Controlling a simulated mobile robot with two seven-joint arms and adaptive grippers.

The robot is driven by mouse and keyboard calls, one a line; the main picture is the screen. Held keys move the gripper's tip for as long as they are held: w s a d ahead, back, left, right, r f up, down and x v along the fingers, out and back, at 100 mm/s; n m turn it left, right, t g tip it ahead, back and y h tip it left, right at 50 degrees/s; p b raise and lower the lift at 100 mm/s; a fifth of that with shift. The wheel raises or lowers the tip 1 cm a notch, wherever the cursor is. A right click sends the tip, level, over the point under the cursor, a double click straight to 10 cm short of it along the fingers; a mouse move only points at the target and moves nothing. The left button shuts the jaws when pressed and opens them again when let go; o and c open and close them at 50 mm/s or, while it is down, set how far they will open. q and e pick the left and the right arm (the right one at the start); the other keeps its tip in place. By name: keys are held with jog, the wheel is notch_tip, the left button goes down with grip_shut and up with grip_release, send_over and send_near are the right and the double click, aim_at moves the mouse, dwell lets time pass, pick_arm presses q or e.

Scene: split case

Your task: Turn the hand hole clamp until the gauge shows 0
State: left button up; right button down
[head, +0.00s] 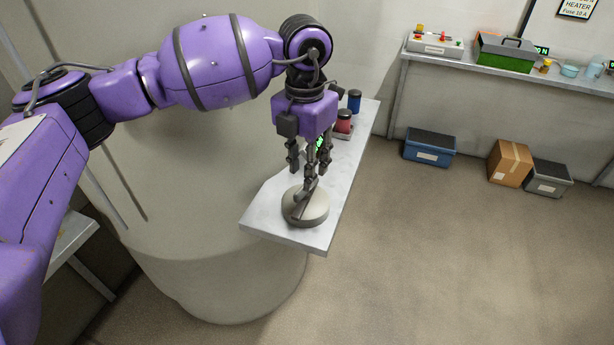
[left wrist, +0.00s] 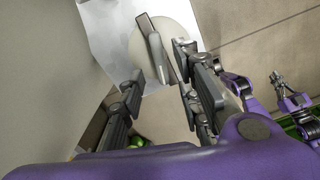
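The round grey disc (head: 306,208), with a raised bar-like clamp across it, sits on the small pale shelf (head: 275,217). In the left wrist view the disc (left wrist: 178,27) and clamp bar (left wrist: 154,50) are at the top. My left gripper (head: 311,172) points down just above the disc. Its fingers (left wrist: 156,68) are apart, with the bar between or just beyond them; contact is unclear. A small display with green digits (head: 320,144) is partly hidden behind the gripper, and its reading cannot be made out. Purple arm parts, perhaps my right gripper, show small at the left wrist view's right.
A red jar (head: 344,122) and a blue jar (head: 354,101) stand further back on the shelf. A large pale cylinder (head: 190,235) is beside it. A bench with a green toolbox (head: 505,60) stands at the right wall. The floor in front is clear.

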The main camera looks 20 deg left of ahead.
pick_arm(q)
notch_tip(320, 180, down, 4)
jog(key=shift+w, duration=0.1)
jog(key=shift+f, duration=0.35)
pick_arm(e)
jog(key=shift+w+a+r, duration=0.1)
jog(key=shift+w+r, duration=0.35)
jog(key=shift+w, duration=0.3)
pick_arm(q)
jog(key=shift+c, duration=0.5)
jog(key=c, duration=0.6)
grip_shut()
pick_arm(e)
jog(key=shift+s+f, duration=0.3)
jog(key=shift+s, duration=0.05)
